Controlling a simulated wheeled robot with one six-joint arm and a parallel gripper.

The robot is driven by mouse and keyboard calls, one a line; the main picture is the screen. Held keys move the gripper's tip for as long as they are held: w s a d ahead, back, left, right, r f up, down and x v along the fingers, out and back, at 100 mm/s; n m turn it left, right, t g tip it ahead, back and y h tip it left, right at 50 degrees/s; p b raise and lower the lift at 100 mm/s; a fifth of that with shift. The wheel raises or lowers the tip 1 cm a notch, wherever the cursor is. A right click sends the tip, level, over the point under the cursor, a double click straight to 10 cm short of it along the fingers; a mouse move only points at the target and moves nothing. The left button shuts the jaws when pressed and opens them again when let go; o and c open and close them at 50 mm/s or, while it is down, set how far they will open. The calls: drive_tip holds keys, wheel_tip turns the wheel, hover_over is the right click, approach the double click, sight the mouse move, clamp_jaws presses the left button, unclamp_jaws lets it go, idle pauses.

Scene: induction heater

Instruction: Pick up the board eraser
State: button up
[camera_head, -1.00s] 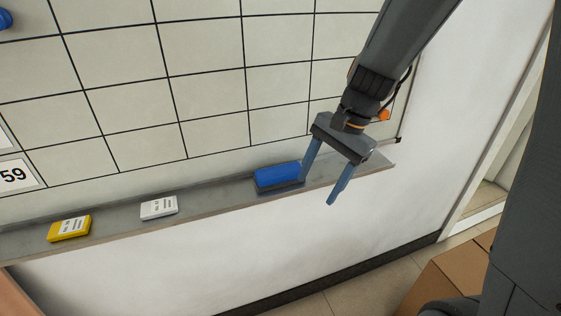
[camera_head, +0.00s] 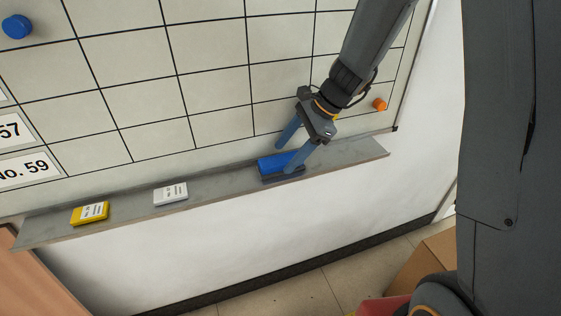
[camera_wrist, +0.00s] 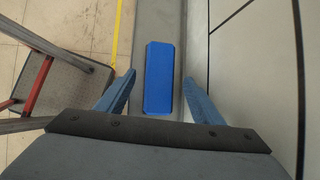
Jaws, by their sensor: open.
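The board eraser (camera_head: 272,162) is a blue block with a dark base, lying on the grey ledge (camera_head: 226,190) below the whiteboard. My gripper (camera_head: 282,158) is open, its two blue fingers reaching down at the eraser, one on the board side and one on the front side. In the wrist view the eraser (camera_wrist: 159,78) lies lengthwise ahead, between the lines of the two open fingers (camera_wrist: 158,92). The fingertips reach only about the eraser's near part. Whether either finger touches it, I cannot tell.
A white labelled box (camera_head: 171,194) and a yellow labelled box (camera_head: 90,212) lie on the ledge to the left. The gridded whiteboard (camera_head: 150,90) rises behind, with an orange magnet (camera_head: 380,104) and a blue magnet (camera_head: 17,27). A cardboard box (camera_head: 425,262) stands on the floor.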

sight(286, 159)
drive_tip(key=shift+x, duration=0.8)
drive_tip(key=shift+r, duration=0.1)
drive_tip(key=shift+c, duration=0.4)
drive_tip(key=c, duration=1)
drive_tip(key=shift+c, duration=0.7)
drive_tip(key=shift+s+r+b, duration=0.15)
drive_tip(key=shift+r+b, duration=0.1)
drive_tip(key=shift+b, duration=0.05)
drive_tip(key=shift+c, duration=1.3)
wheel_tip(286, 159, up, 7)
drive_tip(key=shift+f+b, duration=0.2)
drive_tip(key=shift+b, duration=0.65)
drive_tip(key=s+d+b, duration=0.1)
drive_tip(key=s, duration=0.5)
drive_tip(key=s+d+b, duration=0.1)
drive_tip(key=s+d, duration=0.1)
drive_tip(key=s, duration=0.4)
drive_tip(key=s+d+b, duration=0.2)
drive_tip(key=s, duration=0.5)
drive_tip(key=shift+d, duration=0.25)
